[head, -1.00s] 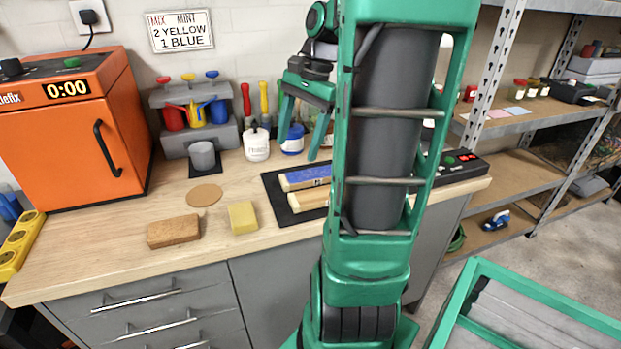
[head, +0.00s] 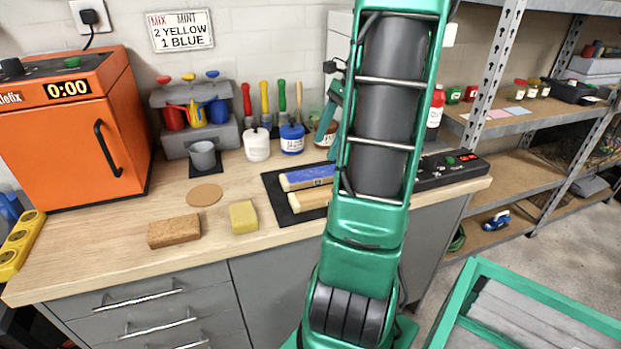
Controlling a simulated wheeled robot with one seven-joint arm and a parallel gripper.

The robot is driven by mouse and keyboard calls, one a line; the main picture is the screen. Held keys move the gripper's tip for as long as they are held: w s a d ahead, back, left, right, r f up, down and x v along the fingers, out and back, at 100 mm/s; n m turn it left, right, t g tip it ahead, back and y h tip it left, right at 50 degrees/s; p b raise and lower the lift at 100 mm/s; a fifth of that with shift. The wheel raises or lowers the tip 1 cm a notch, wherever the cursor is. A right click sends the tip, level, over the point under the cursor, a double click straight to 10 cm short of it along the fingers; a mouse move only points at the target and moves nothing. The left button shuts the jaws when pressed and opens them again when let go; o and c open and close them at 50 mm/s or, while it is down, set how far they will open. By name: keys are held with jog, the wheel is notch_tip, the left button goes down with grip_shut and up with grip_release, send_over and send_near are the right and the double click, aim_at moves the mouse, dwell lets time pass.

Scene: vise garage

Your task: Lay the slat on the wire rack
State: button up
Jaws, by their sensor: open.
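Two pale wooden pieces lie on a black mat (head: 276,190) on the bench. One has a blue top (head: 308,176); the other is bare wood (head: 308,202). Either may be the slat, and their right ends are hidden behind my arm. I cannot make out a wire rack; my arm covers part of the bench. My gripper (head: 335,112) is mostly hidden behind my arm, with one green finger showing above the back of the bench. It is open, and I see nothing held in the visible part.
An orange oven (head: 75,130) stands at the left. A brown block (head: 174,232), a yellow sponge (head: 243,217) and a cork disc (head: 204,195) lie near the front. Paint pots (head: 292,138) stand at the back. A black device (head: 450,168) is at the right end.

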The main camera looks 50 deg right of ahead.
aim_at(314, 173)
jog(key=shift+f, duration=0.75)
jog(key=shift+x, duration=3.8)
jog(key=c, duration=1.3)
jog(key=shift+c, duration=0.2)
jog(key=shift+d+r, duration=0.1)
jog(key=shift+r, duration=0.05)
